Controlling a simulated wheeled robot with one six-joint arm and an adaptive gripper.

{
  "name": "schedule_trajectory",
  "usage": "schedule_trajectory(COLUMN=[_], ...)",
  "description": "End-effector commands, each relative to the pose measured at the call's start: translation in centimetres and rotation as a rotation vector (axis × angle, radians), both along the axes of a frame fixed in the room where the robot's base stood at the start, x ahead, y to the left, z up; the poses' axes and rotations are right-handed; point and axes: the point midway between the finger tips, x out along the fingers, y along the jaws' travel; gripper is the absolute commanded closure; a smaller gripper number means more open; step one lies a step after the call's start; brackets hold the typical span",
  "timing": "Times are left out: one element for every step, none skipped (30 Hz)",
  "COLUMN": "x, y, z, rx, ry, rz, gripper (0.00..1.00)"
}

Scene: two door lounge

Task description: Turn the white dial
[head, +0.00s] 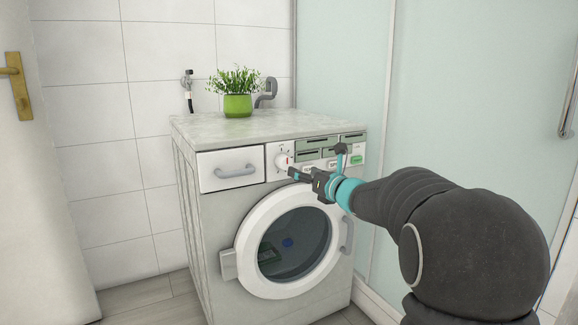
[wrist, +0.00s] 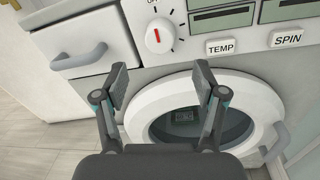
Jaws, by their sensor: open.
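The white dial (head: 282,161) is on the front panel of the washing machine, between the drawer and the displays. In the wrist view the dial (wrist: 159,37) is round with a red pointer line, and an "OFF" mark is above it. My gripper (head: 291,171) is in front of the panel, close to the dial in the head view. In the wrist view my gripper (wrist: 160,82) is open and empty. Its fingertips are below the dial in the picture, one to each side, and apart from it.
The washing machine (head: 190,220) has a drawer (head: 230,182) with a grey handle left of the dial. TEMP (wrist: 220,47) and SPIN (wrist: 287,39) buttons are to its right. The round door (head: 243,262) is below. A potted plant (head: 237,104) stands on top. A glass panel (head: 470,100) is at right.

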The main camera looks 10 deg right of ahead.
Motion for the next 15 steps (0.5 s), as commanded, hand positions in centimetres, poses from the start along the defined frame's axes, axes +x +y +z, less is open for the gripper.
schedule_trajectory(x=[1.0, 1.5, 2.2, 2.7, 3.2, 3.8, 4.2, 4.7, 5.2, 5.5, 5.9, 6.2, 6.5, 6.7, 6.9], y=[0.5, 0.7, 1.0, 1.2, 1.4, 1.7, 1.8, 2.0, 2.2, 2.3, 2.5, 2.6, 2.7, 2.8, 2.9], z=[0.0, 0.0, 0.0, 0.0, 0.1, 0.0, 0.0, 0.0, 0.0, 0.1, 0.1, 0.1, 0.1, 0.0, 0.0], rx=[0.001, 0.001, 0.001, 0.002, 0.001, 0.001, 0.001, 0.001, 0.001, 0.001, 0.001, 0.001, 0.002, 0.002, 0.002], ry=[0.000, 0.000, 0.000, 0.002, 0.000, 0.001, 0.000, 0.001, 0.000, 0.000, 0.000, -0.001, 0.001, 0.001, 0.001], rz=[0.003, 0.003, 0.002, 0.001, 0.002, 0.002, 0.002, 0.001, 0.000, 0.000, 0.001, 0.001, 0.000, 0.000, -0.001], gripper=[0.29, 0.29, 0.29, 0.29, 0.29, 0.29, 0.29, 0.29, 0.29, 0.29, 0.29, 0.29, 0.29, 0.29, 0.29])
